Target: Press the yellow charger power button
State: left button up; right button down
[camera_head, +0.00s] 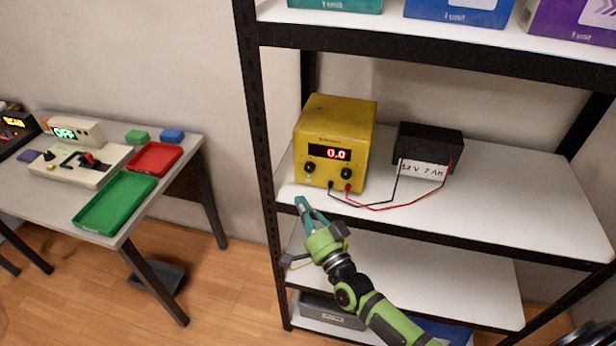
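The yellow charger (335,125) stands on the middle shelf of the black rack. Its lit red display (329,153) reads 0.0. Two black knobs sit below the display, and a small pale spot (308,179), perhaps the button, lies under the left knob. My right gripper (302,204), green with teal fingers, is just in front of and below the charger's lower left front, near the shelf edge. Its fingers appear closed together with nothing between them. It looks apart from the charger. My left gripper is out of view.
Black and red leads run from the charger to a black battery (428,149) labelled 12 V 7 Ah. The shelf (510,190) is clear to its right. A rack post (258,130) stands left of the charger. A table with trays (115,205) is further left.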

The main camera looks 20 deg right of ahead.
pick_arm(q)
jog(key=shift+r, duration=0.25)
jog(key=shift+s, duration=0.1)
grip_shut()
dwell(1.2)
